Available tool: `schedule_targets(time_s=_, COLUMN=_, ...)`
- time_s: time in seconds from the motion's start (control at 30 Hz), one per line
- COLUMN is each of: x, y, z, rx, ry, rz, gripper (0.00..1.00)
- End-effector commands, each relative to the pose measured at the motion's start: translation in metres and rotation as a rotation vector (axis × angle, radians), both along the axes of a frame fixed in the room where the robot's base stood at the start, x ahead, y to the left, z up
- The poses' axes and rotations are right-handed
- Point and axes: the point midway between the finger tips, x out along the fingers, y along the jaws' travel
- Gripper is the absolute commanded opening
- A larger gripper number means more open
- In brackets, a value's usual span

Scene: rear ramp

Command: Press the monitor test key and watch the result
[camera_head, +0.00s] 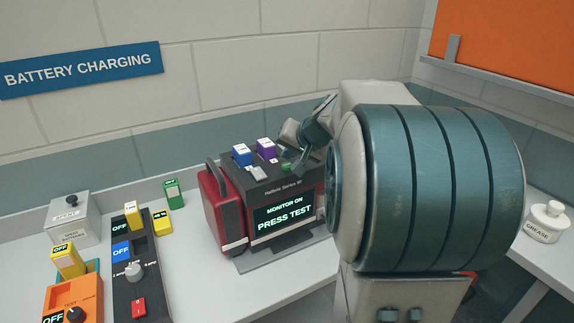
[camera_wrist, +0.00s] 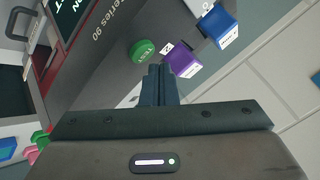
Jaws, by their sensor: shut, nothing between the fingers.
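The monitor (camera_head: 268,195) is a dark unit with red sides on the bench. Its screen (camera_head: 284,217) reads "MONITOR ON" and "PRESS TEST". A green round key marked TEST (camera_wrist: 143,50) is on its top face; it also shows in the head view (camera_head: 287,167), beside my fingers. My gripper (camera_wrist: 159,70) is shut and empty. In the wrist view its fingertips end close beside the green key, towards the purple block; I cannot tell whether they touch the monitor's top. My arm hides the monitor's right part in the head view.
Blue (camera_head: 242,155) and purple (camera_head: 266,149) batteries stand in the monitor's top, near my fingers. A dark charger (camera_head: 141,260), an orange tester (camera_head: 72,300) and a grey spent-battery box (camera_head: 72,219) stand at left. A grease pot (camera_head: 547,222) is at right. Bare bench lies in front.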

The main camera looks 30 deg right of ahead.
Motion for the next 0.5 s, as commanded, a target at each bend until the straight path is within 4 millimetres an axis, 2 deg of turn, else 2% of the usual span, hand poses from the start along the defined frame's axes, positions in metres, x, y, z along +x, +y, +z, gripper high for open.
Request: schedule_targets(time_s=0.5, x=0.0002, y=0.0002, z=-0.0092, rx=0.0, ry=-0.001, rz=0.0, gripper=0.0)
